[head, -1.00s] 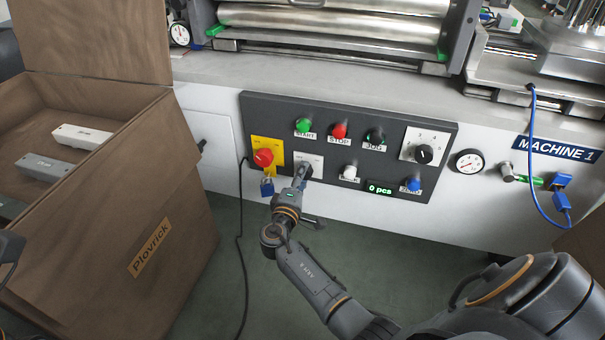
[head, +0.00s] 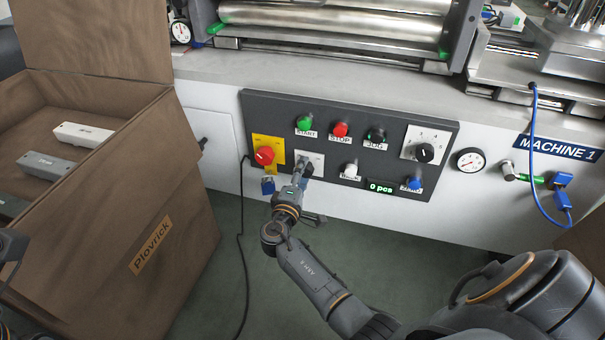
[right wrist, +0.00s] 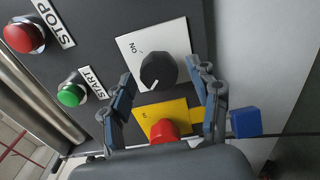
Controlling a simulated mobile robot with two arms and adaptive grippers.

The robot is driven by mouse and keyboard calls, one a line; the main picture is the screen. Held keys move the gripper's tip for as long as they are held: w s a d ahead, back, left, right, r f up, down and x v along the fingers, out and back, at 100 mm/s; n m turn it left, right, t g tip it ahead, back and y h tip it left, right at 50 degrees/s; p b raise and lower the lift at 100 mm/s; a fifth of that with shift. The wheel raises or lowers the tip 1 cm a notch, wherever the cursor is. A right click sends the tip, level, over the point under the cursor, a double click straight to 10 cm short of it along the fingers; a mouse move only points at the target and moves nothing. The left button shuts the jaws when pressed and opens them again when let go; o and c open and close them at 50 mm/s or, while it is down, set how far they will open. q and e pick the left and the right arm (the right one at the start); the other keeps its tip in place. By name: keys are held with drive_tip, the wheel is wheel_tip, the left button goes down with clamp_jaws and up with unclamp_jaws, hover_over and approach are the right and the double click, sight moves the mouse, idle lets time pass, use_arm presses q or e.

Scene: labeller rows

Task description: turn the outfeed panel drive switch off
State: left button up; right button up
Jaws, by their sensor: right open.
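The drive switch is a black rotary knob (right wrist: 158,71) on a white plate (right wrist: 180,35) marked ON, beside the yellow plate. In the right wrist view, a pale mark on the knob points to its lower left, and ON is printed at upper left. My right gripper (right wrist: 160,76) is open, with one finger on each side of the knob; I cannot tell whether they touch it. In the head view, my right gripper (head: 303,170) covers most of the knob, while the white plate (head: 316,158) shows around it. A dark part at the left edge may be my left gripper.
A red knob (head: 264,156) on a yellow plate and a blue padlock (head: 267,186) sit left of the switch. START (head: 304,122), STOP (head: 340,129) and other controls share the dark panel. An open brown box (head: 180,235) stands at left.

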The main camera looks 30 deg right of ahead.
drive_tip(key=v, duration=1.2)
drive_tip(key=shift+w+a, duration=0.1)
